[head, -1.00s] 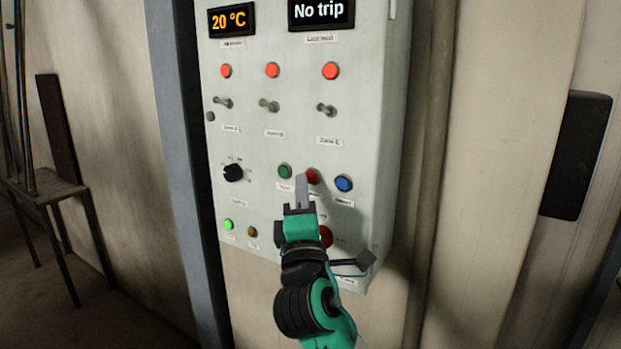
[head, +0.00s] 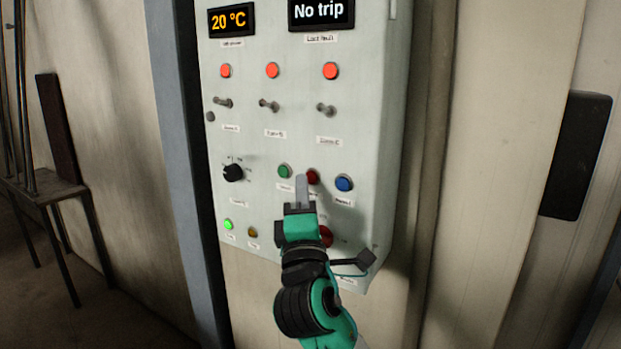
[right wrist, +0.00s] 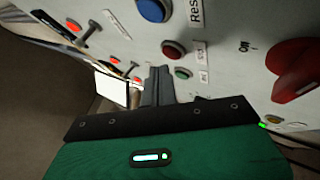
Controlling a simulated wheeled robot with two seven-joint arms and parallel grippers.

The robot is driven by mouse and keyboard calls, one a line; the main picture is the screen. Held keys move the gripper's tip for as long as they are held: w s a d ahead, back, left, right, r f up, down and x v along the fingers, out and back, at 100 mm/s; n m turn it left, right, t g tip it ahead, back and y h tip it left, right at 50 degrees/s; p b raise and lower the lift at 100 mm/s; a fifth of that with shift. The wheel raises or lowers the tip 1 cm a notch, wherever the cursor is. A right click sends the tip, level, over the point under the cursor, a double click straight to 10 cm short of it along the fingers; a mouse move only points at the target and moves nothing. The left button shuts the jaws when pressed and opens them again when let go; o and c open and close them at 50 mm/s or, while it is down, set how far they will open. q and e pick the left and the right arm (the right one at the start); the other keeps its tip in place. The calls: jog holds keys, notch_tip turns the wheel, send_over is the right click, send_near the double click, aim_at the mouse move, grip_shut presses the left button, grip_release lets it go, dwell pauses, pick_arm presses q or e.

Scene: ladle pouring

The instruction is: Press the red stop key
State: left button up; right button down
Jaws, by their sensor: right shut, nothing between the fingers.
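The red stop key (head: 313,177) is a small round button on the pale control panel, between a green key (head: 285,171) and a blue key (head: 344,184). My right gripper (head: 302,178) is shut and empty, its fingertips pointing at the panel just left of the red key and covering part of its edge. In the right wrist view the red key (right wrist: 173,49) lies just beyond the shut fingertips (right wrist: 158,70), with the green key (right wrist: 183,73) beside it. I cannot tell whether the tips touch the panel or the key. My left gripper is out of view.
The panel (head: 370,130) also carries a larger red knob (right wrist: 297,70) low down, a black dial (head: 233,172), toggle switches, red lamps and a lit green lamp (head: 228,224). Its displays read "20 °C" and "No trip". A table (head: 45,190) stands at the left.

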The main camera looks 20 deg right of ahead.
jog(key=shift+w+d, duration=0.1)
jog(key=shift+d, duration=0.05)
jog(key=shift+w+d, duration=0.15)
jog(key=shift+d, duration=0.05)
jog(key=shift+w+d, duration=0.25)
jog(key=shift+d, duration=0.05)
dwell(0.7)
dwell(0.3)
jog(key=shift+s+a, duration=0.55)
jog(key=shift+a, duration=0.1)
jog(key=s+a, duration=0.1)
jog(key=a, duration=0.1)
jog(key=s+a, duration=0.2)
dwell(0.4)
dwell(0.6)
